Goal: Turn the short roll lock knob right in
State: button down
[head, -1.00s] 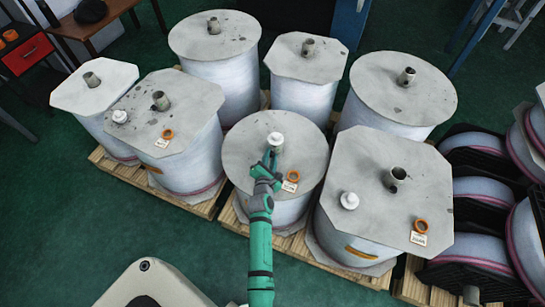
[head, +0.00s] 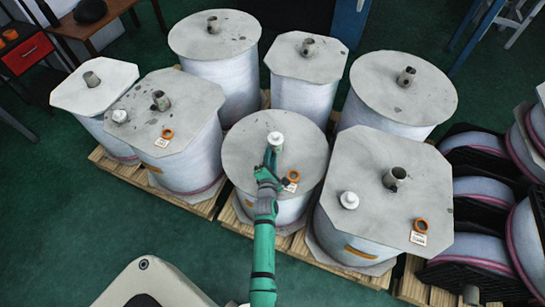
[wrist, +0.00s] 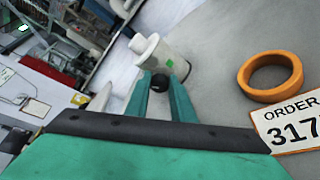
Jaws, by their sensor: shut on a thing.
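The short roll (head: 245,150) stands front centre, with a round grey top board. A white plug (head: 277,140) with a round cap sits at its core; it shows large in the wrist view (wrist: 165,58), with a small green mark on its side. A small black lock knob (wrist: 160,81) sits low on the plug's near side. My gripper (head: 270,157) reaches the plug from the front. In the wrist view its two green fingers (wrist: 160,88) are shut on the black knob. How far in the knob sits is hidden by the fingers.
An orange ring (head: 293,176) and an order card (wrist: 290,122) lie on the board, right of my gripper. Other wrapped rolls crowd around, including a square-topped one (head: 375,210) at right. Green floor (head: 60,210) is clear at left.

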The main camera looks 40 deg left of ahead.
jog(key=c, duration=1.5)
grip_release()
jog(key=shift+w+d, duration=0.2)
jog(key=shift+d, duration=0.2)
jog(key=shift+c, duration=0.2)
jog(key=shift+s+a, duration=0.25)
jog(key=shift+a, duration=0.15)
jog(key=shift+s, duration=0.1)
jog(key=shift+s+d, duration=0.2)
jog(key=shift+s, duration=0.05)
jog(key=v, duration=0.9)
jog(key=shift+s+a, duration=0.1)
jog(key=shift+s, duration=0.05)
jog(key=shift+s+d+r, duration=0.15)
jog(key=shift+s+d, duration=0.15)
jog(key=shift+d, duration=0.05)
